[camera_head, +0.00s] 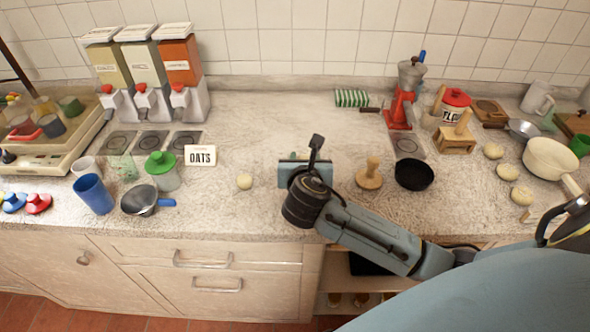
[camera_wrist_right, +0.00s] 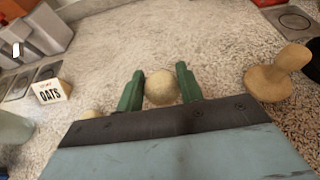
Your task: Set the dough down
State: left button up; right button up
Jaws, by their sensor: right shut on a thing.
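My right gripper (camera_wrist_right: 160,90) is shut on a ball of dough (camera_wrist_right: 161,87), held between its two green fingers in the right wrist view. The height of the dough above the counter is hard to tell. In the head view my right gripper (camera_head: 305,158) is over the middle of the counter (camera_head: 270,205), and its own body hides the held dough. Another dough ball (camera_head: 244,181) lies on the counter to the left of it. More dough balls (camera_head: 507,171) lie at the right. My left gripper is not in view.
A wooden press (camera_head: 369,175) and a black pan (camera_head: 414,174) stand just right of my right gripper. The counter behind the gripper is clear.

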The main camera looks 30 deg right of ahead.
notch_tip(320, 180, down, 7)
jog(key=shift+r+b, duration=0.2)
jog(key=shift+b, duration=0.55)
jog(key=shift+f, duration=0.1)
jog(key=shift+f, duration=0.15)
jog(key=o, duration=1)
jog(key=shift+r, duration=0.2)
jog(key=p+v, duration=0.2)
jog(key=v, duration=1)
